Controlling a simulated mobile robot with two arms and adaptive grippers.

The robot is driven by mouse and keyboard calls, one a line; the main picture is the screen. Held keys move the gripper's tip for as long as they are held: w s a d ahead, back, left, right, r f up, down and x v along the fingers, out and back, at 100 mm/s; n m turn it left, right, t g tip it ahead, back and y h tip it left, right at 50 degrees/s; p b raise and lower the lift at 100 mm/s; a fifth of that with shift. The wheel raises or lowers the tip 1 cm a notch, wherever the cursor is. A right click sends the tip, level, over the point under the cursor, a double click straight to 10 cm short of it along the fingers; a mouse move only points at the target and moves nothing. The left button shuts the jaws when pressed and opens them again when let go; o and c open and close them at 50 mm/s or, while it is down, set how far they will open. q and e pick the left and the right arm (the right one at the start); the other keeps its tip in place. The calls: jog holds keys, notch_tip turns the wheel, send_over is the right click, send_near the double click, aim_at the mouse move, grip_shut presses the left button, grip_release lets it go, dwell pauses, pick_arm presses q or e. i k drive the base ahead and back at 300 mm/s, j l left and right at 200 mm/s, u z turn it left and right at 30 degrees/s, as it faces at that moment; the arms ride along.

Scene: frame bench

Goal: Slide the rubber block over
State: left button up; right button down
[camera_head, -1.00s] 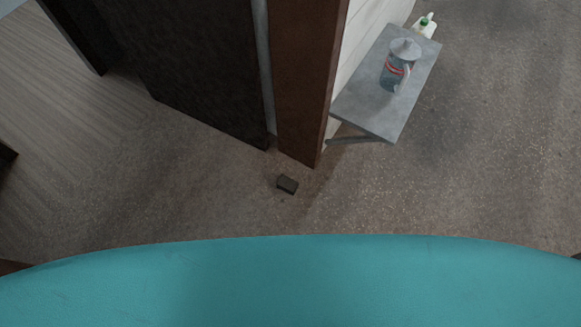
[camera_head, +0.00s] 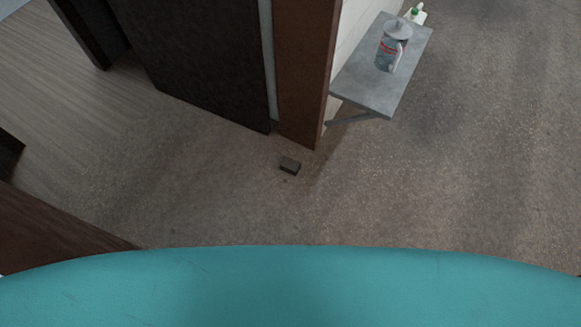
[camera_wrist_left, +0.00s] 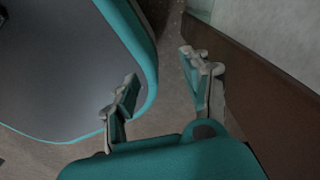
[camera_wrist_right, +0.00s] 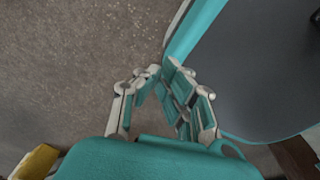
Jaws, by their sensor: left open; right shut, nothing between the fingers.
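The rubber block (camera_head: 290,165), small and dark, lies on the floor in the head view, just in front of the dark door (camera_head: 195,60) and the brown door post (camera_head: 303,75). Neither gripper shows in the head view, and the block is not seen in the wrist views. My left gripper (camera_wrist_left: 160,75) is open and empty, with floor behind it. My right gripper (camera_wrist_right: 157,72) is shut with nothing in it, above the floor and beside my base.
A grey wall shelf (camera_head: 372,85) at the right of the post holds a jug (camera_head: 391,50); a white bottle with a green cap (camera_head: 416,14) stands at its far end. A brown frame piece (camera_head: 60,235) is at lower left. The right floor is clear.

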aim_at(292, 166)
jog(key=i+l, duration=0.2)
jog(key=l, duration=0.15)
jog(key=i+l+u, duration=0.15)
jog(key=l, duration=0.15)
jog(key=i+l, duration=0.2)
jog(key=l, duration=0.15)
jog(key=u, duration=0.05)
